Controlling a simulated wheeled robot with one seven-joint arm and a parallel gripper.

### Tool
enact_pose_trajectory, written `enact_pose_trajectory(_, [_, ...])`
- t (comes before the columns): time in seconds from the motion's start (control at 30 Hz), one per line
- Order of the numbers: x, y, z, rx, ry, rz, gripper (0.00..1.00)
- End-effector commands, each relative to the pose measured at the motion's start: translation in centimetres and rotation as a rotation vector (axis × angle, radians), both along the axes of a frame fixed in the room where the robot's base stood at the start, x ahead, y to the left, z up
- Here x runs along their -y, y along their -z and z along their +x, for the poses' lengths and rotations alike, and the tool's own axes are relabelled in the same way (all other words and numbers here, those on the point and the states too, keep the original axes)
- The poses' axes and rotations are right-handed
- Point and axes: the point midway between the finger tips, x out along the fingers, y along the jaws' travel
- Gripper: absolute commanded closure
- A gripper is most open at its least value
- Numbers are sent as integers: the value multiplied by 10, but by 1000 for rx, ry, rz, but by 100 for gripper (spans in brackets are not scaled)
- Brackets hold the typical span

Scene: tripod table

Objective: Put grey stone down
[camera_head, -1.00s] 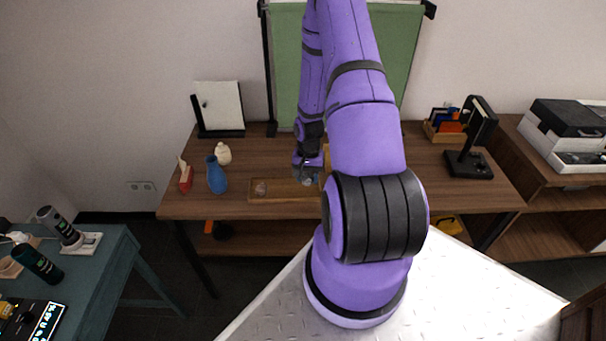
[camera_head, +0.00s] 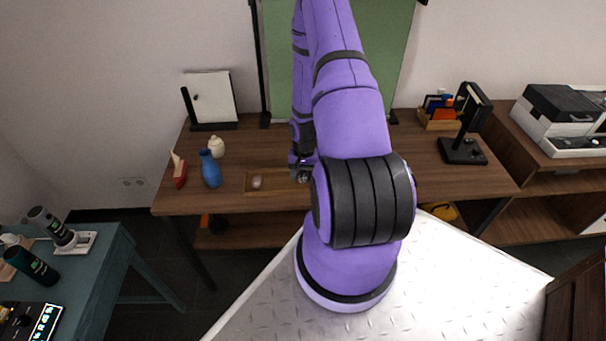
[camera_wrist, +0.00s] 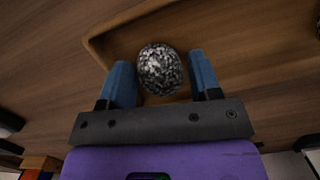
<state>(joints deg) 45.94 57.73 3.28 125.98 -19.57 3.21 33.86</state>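The speckled grey stone (camera_wrist: 160,69) lies between the two blue fingers of my gripper (camera_wrist: 162,75) in the wrist view. The fingers stand apart, with a narrow gap visible beside the stone on the right. The stone is over or in the shallow wooden tray (camera_wrist: 118,45); whether it touches the tray floor is hard to tell. In the head view my gripper (camera_head: 301,174) is at the right part of the tray (camera_head: 279,184), and the grey stone cannot be made out there.
A pale pinkish stone (camera_head: 257,182) lies in the tray's left part. A blue vase (camera_head: 210,170), a cream jar (camera_head: 217,147) and a red object (camera_head: 179,174) stand left of the tray. A black lamp-like stand (camera_head: 464,150) is at the table's right.

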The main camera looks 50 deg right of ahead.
Motion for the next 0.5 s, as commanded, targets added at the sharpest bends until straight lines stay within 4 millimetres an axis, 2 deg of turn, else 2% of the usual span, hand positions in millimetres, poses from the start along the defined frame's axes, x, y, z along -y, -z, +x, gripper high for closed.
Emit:
enact_pose_trajectory(0.27, [1, -6, 1, 0, 1, -1, 42])
enact_pose_trajectory(0.5, [5, -39, 3, 3, 3, -3, 42])
